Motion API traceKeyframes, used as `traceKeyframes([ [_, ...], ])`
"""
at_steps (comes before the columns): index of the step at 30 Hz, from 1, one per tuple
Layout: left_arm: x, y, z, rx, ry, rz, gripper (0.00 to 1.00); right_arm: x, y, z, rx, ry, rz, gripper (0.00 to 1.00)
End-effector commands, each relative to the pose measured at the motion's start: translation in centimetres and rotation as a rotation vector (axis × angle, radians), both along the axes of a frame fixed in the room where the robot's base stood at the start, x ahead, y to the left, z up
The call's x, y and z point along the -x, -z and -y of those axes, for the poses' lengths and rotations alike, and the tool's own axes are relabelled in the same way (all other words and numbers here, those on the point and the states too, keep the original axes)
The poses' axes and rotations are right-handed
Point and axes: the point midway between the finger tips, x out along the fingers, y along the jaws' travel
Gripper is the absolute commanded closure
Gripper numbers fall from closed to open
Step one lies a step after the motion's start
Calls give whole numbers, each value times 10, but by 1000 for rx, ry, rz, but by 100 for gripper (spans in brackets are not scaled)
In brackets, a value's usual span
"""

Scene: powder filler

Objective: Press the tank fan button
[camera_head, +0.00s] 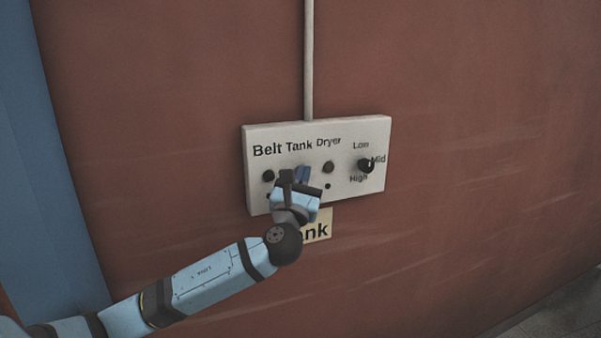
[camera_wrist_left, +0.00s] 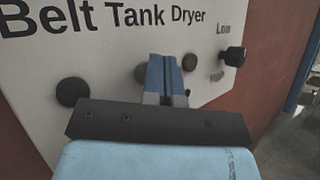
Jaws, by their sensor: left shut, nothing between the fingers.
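A white control panel (camera_head: 348,134) on the red-brown wall carries the labels Belt, Tank and Dryer. My left gripper (camera_head: 303,172) is in front of the panel, below the word Tank, with its blue fingers shut and empty. In the left wrist view the fingers (camera_wrist_left: 165,73) point at the panel below the Tank label. A round grey button (camera_wrist_left: 140,72) under Tank shows partly at the left of the fingers; the rest is hidden behind them. I cannot tell whether the fingertips touch it. In the head view the gripper hides this button. My right gripper is not in view.
The dark Belt button (camera_head: 268,176) is to the left and the brownish Dryer button (camera_head: 328,167) to the right. A black knob (camera_head: 365,165) sits by Low, Mid and High. A yellowish sign (camera_head: 320,229) is below the panel; a pipe (camera_head: 309,65) rises above.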

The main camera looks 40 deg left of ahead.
Motion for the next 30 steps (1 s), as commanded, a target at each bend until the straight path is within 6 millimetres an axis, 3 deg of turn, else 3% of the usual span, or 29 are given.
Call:
traceKeyframes([
  [30,5,0,7,0,-1,0,100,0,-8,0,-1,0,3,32],
])
